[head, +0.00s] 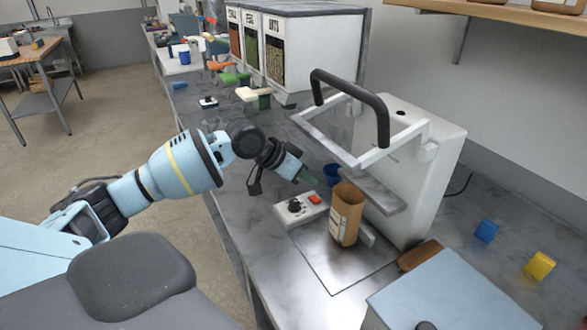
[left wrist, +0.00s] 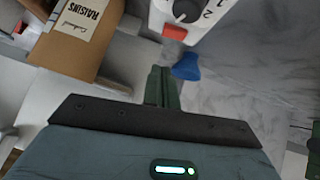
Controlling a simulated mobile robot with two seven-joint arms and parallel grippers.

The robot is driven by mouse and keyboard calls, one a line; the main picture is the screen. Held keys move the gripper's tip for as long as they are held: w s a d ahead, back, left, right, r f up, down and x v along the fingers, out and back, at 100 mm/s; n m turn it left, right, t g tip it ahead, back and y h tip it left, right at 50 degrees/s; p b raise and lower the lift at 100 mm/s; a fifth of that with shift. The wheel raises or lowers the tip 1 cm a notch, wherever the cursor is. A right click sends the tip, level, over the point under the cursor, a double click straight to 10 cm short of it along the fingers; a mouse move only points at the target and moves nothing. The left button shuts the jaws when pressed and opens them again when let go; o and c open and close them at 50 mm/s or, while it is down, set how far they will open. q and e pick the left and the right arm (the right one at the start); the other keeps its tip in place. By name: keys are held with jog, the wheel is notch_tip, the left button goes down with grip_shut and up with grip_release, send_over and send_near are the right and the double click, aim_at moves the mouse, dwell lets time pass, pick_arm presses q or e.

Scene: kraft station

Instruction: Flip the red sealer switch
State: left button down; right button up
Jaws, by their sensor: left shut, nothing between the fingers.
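The red sealer switch (head: 314,197) sits on a small white control box (head: 293,216) beside a black dial, in front of the white sealer (head: 432,180). In the left wrist view the red switch (left wrist: 175,33) is at the top centre, beyond the fingertips, below the dial (left wrist: 186,10). My left gripper (head: 309,178) is shut and empty, its green fingers just behind the switch in the head view. The shut fingers show in the left wrist view (left wrist: 163,88), with a visible gap to the switch. My right gripper is not in view.
An open kraft bag (head: 346,214) labelled raisins stands right of the control box, close to the sealer jaw. The sealer's black handle (head: 352,88) is raised. A light blue box (head: 440,295) is at front right.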

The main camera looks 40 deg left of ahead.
aim_at(314, 200)
pick_arm(q)
jog(key=shift+w+d+f, duration=0.1)
jog(key=shift+d+f, duration=0.15)
jog(key=shift+f, duration=0.9)
jog(key=shift+w+d+f, duration=0.1)
jog(key=shift+d+f, duration=0.1)
jog(key=shift+f, duration=0.9)
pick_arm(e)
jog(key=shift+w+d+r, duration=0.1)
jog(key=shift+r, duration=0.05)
